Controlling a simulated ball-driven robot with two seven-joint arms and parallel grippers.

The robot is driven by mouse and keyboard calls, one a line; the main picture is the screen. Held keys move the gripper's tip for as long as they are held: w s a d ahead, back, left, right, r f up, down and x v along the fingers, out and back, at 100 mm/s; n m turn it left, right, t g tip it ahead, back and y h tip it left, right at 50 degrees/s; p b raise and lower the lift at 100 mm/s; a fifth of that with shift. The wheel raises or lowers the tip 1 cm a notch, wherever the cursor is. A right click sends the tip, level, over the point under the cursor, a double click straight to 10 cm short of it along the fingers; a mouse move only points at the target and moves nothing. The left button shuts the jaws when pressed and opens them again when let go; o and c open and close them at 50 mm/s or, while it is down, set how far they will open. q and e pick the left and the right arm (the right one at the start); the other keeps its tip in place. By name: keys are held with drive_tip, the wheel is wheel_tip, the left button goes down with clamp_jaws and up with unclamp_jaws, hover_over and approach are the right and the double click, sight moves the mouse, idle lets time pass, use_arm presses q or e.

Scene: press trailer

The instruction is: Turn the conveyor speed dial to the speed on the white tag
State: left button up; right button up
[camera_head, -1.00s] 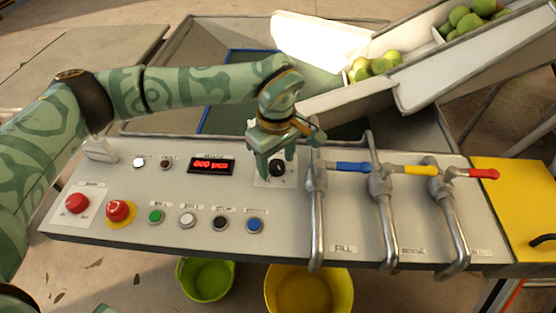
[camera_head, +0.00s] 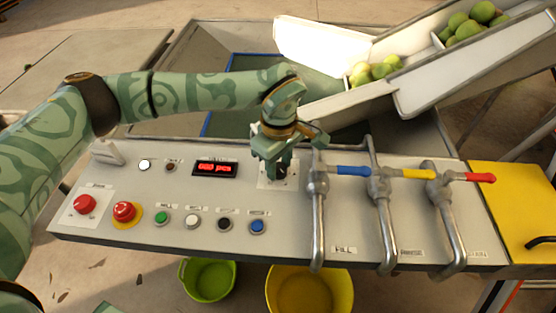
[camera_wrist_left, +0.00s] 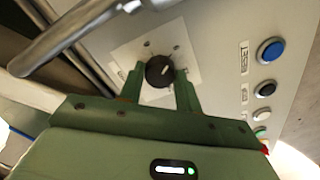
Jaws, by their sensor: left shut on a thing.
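The black speed dial (camera_wrist_left: 160,70) sits on a white square plate (camera_wrist_left: 189,53) on the grey panel, with a light pointer mark on its face. My left gripper (camera_head: 276,176) is over the dial, its two fingers on either side of the knob. In the left wrist view the left gripper (camera_wrist_left: 158,84) is shut on the dial. In the head view the fingers hide most of the dial and its scale. A white tag with a readable speed cannot be made out. My right gripper is not in view.
Steel pipes with blue (camera_head: 354,170), yellow (camera_head: 419,174) and red (camera_head: 481,178) handles stand close right of the dial. A red digital display (camera_head: 215,169) and several buttons lie to the left. A chute with green fruit (camera_head: 375,70) is behind.

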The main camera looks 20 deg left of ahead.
sight(279, 167)
use_arm(q)
drive_tip(key=n+p, duration=0.5)
drive_tip(key=shift+r, duration=0.35)
drive_tip(key=n+p, duration=0.2)
drive_tip(key=n, duration=0.1)
drive_tip(key=shift+f+p, duration=0.1)
drive_tip(key=shift+p, duration=0.3)
drive_tip(key=shift+f+n+p, duration=0.15)
drive_tip(key=shift+n+p, duration=0.6)
drive_tip(key=shift+n, duration=0.55)
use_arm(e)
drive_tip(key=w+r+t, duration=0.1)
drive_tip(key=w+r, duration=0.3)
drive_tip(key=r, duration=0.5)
use_arm(q)
drive_tip(key=o, duration=1)
drive_tip(key=shift+f, duration=0.1)
wheel_tip(279, 167, up, 16)
drive_tip(key=p, duration=0.4)
drive_tip(key=shift+r, duration=0.2)
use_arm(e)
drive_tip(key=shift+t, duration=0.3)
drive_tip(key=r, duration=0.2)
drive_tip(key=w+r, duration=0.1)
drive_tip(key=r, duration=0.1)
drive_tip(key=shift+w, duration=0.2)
